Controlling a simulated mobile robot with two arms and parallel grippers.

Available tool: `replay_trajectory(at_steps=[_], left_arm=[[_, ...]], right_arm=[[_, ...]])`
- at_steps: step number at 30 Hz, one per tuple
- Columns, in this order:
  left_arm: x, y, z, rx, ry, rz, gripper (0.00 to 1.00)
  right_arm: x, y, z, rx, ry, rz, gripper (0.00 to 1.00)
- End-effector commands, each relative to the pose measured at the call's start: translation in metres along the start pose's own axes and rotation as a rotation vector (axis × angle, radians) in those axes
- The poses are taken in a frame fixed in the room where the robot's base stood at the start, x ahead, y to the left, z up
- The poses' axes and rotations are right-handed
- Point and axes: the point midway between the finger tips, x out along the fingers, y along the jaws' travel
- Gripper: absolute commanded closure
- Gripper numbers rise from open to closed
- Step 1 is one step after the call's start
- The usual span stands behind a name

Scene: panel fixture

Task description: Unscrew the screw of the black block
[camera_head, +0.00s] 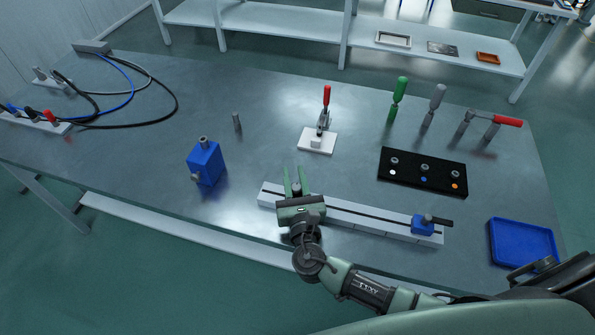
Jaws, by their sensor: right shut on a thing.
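My right gripper (295,180) comes in from the bottom right and reaches over the left part of a long white rail with a dark slot (352,215). Its two green fingers are shut on a small dark knob-like piece (296,188), likely the screw of the black block. The block below is largely hidden by the gripper, so I cannot tell its shape or how far the screw is turned. A blue block with a black handle (423,226) sits at the rail's right end. My left gripper is not in view.
A black plate with several round inserts (455,170), a red-handled clamp (325,115) and upright green (399,98) and grey tools (434,104) stand behind. A blue box (205,165) is left, a blue tray (522,262) right. Cables (130,98) lie far left.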

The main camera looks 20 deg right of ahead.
Motion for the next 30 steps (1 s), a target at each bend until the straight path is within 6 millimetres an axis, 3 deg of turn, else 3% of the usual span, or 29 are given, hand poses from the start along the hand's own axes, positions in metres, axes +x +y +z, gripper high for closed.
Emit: replay_trajectory(at_steps=[8,18,30], left_arm=[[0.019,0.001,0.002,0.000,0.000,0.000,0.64],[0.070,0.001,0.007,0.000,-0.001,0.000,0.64],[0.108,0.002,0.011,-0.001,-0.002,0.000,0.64]], right_arm=[[0.001,0.005,-0.003,-0.006,-0.008,0.261,1.00],[-0.002,0.014,-0.005,-0.007,-0.010,0.543,1.00],[-0.006,0.020,-0.001,-0.004,-0.007,0.720,1.00]])
